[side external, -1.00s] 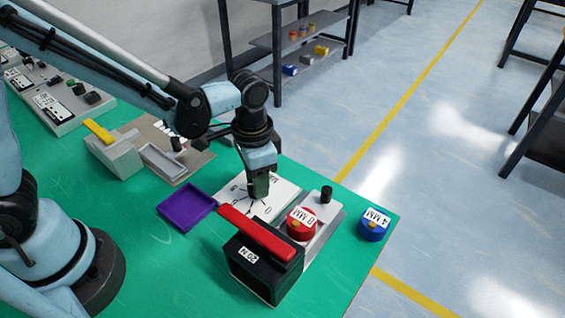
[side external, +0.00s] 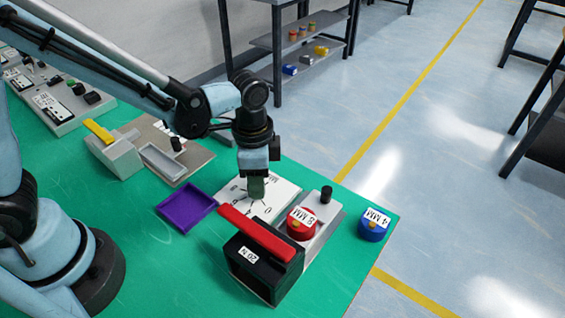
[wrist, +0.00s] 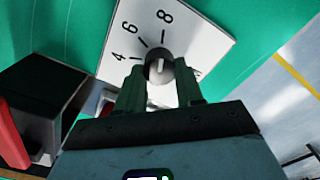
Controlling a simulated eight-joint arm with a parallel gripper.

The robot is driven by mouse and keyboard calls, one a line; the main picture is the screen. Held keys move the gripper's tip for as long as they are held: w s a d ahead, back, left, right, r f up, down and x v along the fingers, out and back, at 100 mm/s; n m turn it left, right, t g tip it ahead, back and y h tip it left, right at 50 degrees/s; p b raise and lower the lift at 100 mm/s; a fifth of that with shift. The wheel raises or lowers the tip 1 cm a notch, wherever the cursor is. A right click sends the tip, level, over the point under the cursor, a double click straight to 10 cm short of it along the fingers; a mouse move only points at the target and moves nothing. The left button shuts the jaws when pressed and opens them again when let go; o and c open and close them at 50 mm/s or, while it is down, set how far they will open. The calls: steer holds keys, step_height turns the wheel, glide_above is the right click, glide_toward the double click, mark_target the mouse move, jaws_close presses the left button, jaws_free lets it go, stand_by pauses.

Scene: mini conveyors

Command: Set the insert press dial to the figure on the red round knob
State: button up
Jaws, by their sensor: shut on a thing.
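The insert press dial is a dark round knob (wrist: 158,64) on a white plate (wrist: 205,40) marked 4, 6 and 8. My gripper (side external: 256,194) points down at the plate; in the wrist view its green fingers (wrist: 160,82) stand on either side of the dial, shut on it. A white line shows on the dial, but I cannot tell which figure it points to. The red round knob (side external: 300,229) carries a white "8 MM" label and sits on a grey base to the right of the plate in the side view.
A black press box (side external: 262,268) with a red bar (side external: 256,236) and a "20 N" label stands close in front of the plate. A blue round knob (side external: 374,231) labelled "4 MM" is at the right table edge. A purple tray (side external: 187,207) lies left of the plate.

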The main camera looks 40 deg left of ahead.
steer(key=o, duration=1)
steer(key=shift+o, duration=0.2)
steer(key=shift+r, duration=0.1)
step_height(320, 180, up, 12)
steer(key=s+a+n+t, duration=0.4)
steer(key=a+n+t, duration=0.3)
steer(key=a+n, duration=0.3)
steer(key=shift+a+f, duration=0.3)
steer(key=shift+a, duration=0.8)
